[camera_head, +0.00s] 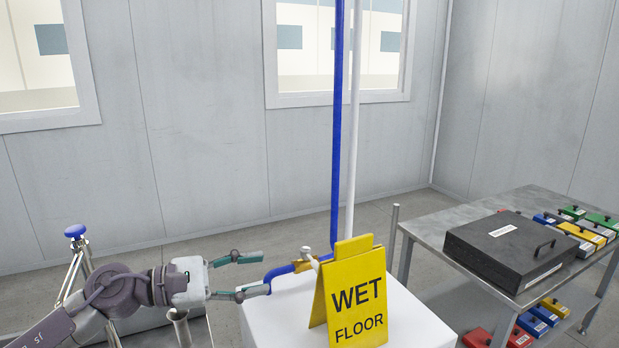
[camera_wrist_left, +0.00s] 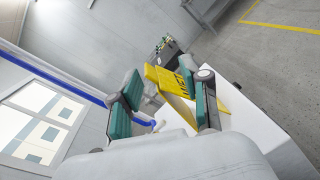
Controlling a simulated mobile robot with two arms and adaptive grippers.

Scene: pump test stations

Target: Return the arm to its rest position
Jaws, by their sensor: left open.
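My left gripper (camera_head: 265,273) comes in from the left in the head view, with its two teal-padded fingers spread and nothing held between them. The fingertips point right, toward the bent lower end of a blue pipe (camera_head: 337,130) and a small white valve handle (camera_head: 308,256). The lower finger overlaps the pipe end in the picture; I cannot tell whether they touch. In the left wrist view the open left gripper (camera_wrist_left: 168,88) frames a yellow sign (camera_wrist_left: 168,80). My right gripper is not in view.
The yellow WET FLOOR sign (camera_head: 357,295) stands on a white block (camera_head: 410,320) right of the gripper. A metal table (camera_head: 440,215) at right carries a black case (camera_head: 505,245) and several coloured boxes. A blue-topped stand (camera_head: 75,231) is behind my left arm.

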